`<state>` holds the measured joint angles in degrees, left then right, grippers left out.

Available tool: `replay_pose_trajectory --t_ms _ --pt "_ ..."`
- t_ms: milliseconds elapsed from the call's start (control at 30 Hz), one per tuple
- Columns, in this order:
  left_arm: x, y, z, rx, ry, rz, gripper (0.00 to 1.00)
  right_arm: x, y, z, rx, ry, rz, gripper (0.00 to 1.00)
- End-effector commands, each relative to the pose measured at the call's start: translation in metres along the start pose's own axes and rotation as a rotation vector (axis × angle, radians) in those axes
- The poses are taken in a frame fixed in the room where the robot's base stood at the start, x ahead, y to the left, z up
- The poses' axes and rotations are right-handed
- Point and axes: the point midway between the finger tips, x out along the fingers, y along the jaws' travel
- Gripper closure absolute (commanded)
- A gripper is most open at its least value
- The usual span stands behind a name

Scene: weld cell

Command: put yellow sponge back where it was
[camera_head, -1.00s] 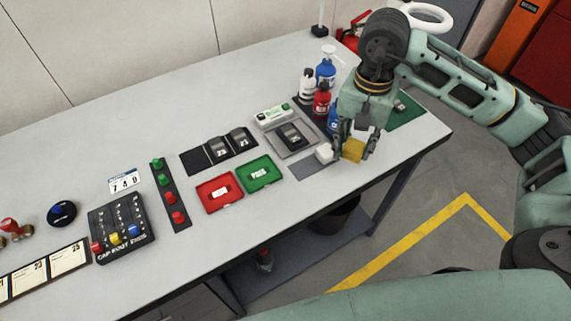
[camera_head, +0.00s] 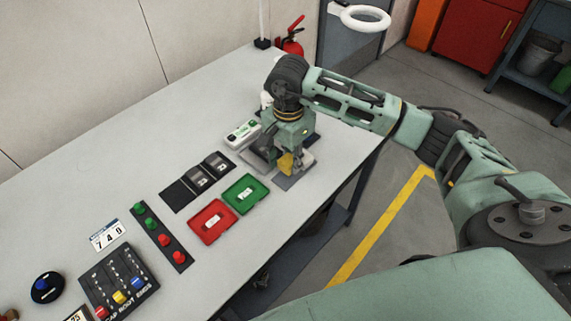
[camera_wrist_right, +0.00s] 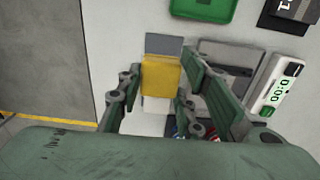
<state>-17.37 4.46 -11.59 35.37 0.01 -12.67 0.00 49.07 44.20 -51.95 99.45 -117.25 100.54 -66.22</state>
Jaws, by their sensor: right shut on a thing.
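The yellow sponge (camera_head: 286,164) is held between the fingers of my right gripper (camera_head: 291,162). In the right wrist view the sponge (camera_wrist_right: 160,76) sits between the two fingers, over the near part of a flat grey mat (camera_wrist_right: 164,44). In the head view the mat (camera_head: 286,182) shows just below the sponge. I cannot tell whether the sponge touches the mat. A white block (camera_wrist_right: 155,104) shows beside the sponge in the wrist view. My left gripper is not in view.
A green tray (camera_head: 245,194) and a red tray (camera_head: 212,222) lie left of the mat. A white device with a display (camera_head: 243,134) and a grey tray (camera_wrist_right: 225,58) are close by. My arm hides the bottles behind it. The table's front edge is near the mat.

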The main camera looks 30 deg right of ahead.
Motion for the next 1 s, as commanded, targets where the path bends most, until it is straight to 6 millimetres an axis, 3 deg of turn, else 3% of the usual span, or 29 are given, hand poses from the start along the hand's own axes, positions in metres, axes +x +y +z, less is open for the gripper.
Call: replay_pose_trajectory --t_ms 167,433,800,833,1000 --pt "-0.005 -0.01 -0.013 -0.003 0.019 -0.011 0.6 0.008 -0.004 0.005 0.001 0.001 0.003 0.91" --pt "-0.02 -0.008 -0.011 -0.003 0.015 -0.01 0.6 0.042 -0.004 0.005 0.0 -0.001 0.003 0.91" --pt "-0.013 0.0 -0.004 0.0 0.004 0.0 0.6 0.049 -0.004 0.004 -0.001 0.001 0.0 0.91" --pt "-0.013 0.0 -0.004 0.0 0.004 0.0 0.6 0.048 -0.004 0.004 -0.001 0.001 0.0 0.66" --pt "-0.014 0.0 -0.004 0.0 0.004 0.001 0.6 0.047 -0.004 0.004 -0.001 0.001 0.001 0.51"
